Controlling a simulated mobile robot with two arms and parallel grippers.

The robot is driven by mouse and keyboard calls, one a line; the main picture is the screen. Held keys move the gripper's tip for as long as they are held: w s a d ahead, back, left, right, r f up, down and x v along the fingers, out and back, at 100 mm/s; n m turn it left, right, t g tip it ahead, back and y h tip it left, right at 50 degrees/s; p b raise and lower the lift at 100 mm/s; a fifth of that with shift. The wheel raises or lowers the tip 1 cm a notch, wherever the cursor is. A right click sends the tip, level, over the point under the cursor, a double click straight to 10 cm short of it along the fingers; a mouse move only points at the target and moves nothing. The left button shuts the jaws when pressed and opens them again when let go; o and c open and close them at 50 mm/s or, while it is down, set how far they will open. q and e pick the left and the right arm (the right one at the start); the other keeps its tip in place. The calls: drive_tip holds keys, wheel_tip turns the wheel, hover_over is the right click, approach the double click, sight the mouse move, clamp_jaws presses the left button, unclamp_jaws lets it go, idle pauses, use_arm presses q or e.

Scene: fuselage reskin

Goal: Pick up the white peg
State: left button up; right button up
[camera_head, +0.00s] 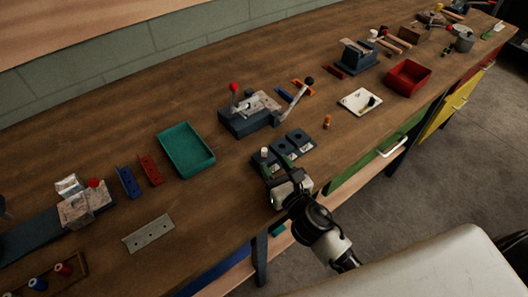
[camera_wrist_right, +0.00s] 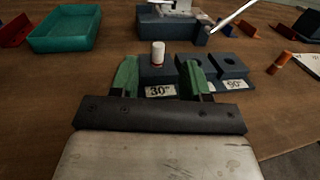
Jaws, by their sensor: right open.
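The white peg (camera_wrist_right: 158,53) stands upright in the block marked 30 (camera_wrist_right: 158,75), with a red band at its lower part. It also shows in the head view as a small white peg (camera_head: 264,152). My right gripper (camera_wrist_right: 160,75) is open, its two green fingers on either side of the 30 block in the wrist view, with the peg between and beyond them. In the head view my right gripper (camera_head: 277,170) is at the near side of the blocks. I cannot tell whether the fingers touch the block. My left gripper is not identifiable in view.
Two more dark blocks with holes (camera_wrist_right: 231,66) stand right of the peg's block, one marked 90. A lever press (camera_head: 250,114) is behind them, a teal tray (camera_head: 185,150) to the left. An orange peg (camera_head: 327,121) and a white plate (camera_head: 360,101) lie to the right.

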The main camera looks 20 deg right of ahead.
sight(266, 153)
drive_tip(key=w, duration=0.3)
drive_tip(key=shift+w+a+r+p, duration=0.15)
drive_tip(key=shift+w+a+p, duration=0.2)
drive_tip(key=shift+a+p, duration=0.05)
drive_tip(key=shift+w, duration=0.4)
drive_tip(key=shift+s, duration=0.1)
drive_tip(key=shift+c, duration=0.3)
clamp_jaws()
